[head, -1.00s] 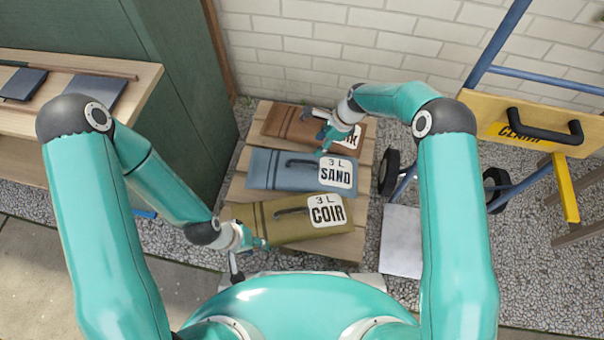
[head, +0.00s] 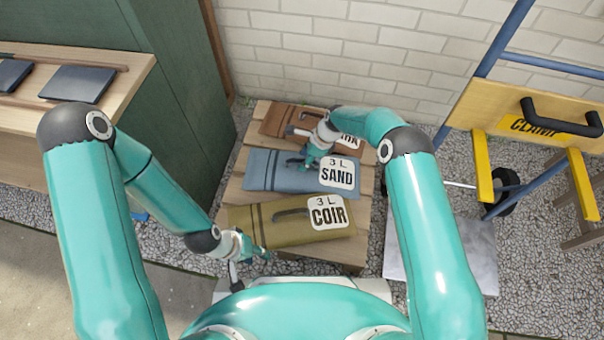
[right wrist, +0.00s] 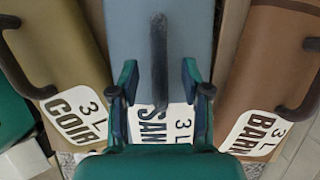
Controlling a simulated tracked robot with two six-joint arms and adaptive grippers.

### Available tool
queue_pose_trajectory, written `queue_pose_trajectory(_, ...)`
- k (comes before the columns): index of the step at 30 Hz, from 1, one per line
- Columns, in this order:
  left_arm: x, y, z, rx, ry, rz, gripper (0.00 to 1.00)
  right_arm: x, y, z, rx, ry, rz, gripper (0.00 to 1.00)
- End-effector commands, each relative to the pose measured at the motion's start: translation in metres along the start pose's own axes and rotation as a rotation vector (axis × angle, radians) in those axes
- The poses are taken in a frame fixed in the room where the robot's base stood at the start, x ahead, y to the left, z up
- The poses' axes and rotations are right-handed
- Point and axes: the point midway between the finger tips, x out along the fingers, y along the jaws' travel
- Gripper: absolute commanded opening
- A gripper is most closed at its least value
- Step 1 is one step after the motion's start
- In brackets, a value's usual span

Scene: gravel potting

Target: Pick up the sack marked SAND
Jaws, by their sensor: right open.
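The blue-grey sack marked SAND (head: 268,172) lies in the middle of the wooden pallet, between two other sacks. Its dark handle (right wrist: 159,60) runs lengthwise in the right wrist view. My right gripper (head: 305,163) is over the SAND sack at its handle. In the right wrist view my right gripper (right wrist: 158,88) is open, with one finger on each side of the handle and gaps between. Part of the white SAND label is hidden there by the gripper. My left gripper (head: 258,254) is low by the near left corner of the pallet, away from the SAND sack; its jaws are too small to judge.
The olive COIR sack (head: 265,225) lies on the near side and the brown bark sack (head: 282,120) on the far side, both close to the SAND sack. A green cabinet (head: 180,90) stands left. A hand truck with a clamp board (head: 485,110) stands right.

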Motion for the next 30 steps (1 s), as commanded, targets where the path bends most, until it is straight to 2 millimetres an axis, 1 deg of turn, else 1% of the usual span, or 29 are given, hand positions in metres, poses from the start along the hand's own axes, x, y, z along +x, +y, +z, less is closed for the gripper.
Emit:
queue_pose_trajectory(5, -0.0007, 0.0003, -0.0001, 0.0, 0.0, 0.0, 0.4, -0.0006, -0.0001, 0.0006, -0.001, 0.0, 0.0, 0.48)
queue_pose_trajectory(12, -0.0007, 0.0003, -0.0002, 0.0, 0.001, 0.0, 0.4, -0.0006, 0.0001, 0.0006, -0.001, 0.0, 0.0, 0.08)
queue_pose_trajectory(13, -0.0007, 0.0003, -0.0002, 0.0, 0.0, 0.0, 0.4, -0.0005, 0.0001, 0.0006, -0.001, 0.0, 0.0, 0.03)
queue_pose_trajectory(14, -0.0007, 0.0003, -0.0002, 0.0, 0.0, 0.0, 0.4, -0.0006, 0.0001, 0.0006, -0.001, 0.0, 0.0, 0.0)
queue_pose_trajectory(23, -0.0007, 0.0002, -0.0001, 0.0, 0.0, 0.0, 0.4, -0.0006, -0.0003, 0.0007, -0.001, 0.0, -0.001, 0.0)
queue_pose_trajectory(24, -0.0013, 0.0005, -0.0001, 0.0, 0.0, 0.0, 0.4, -0.0056, -0.0045, 0.0038, -0.002, -0.004, -0.012, 0.0)
queue_pose_trajectory(30, -0.0015, 0.0005, -0.0001, 0.0, 0.0, 0.0, 0.4, -0.0057, -0.0043, 0.0037, -0.003, -0.004, -0.011, 0.0)
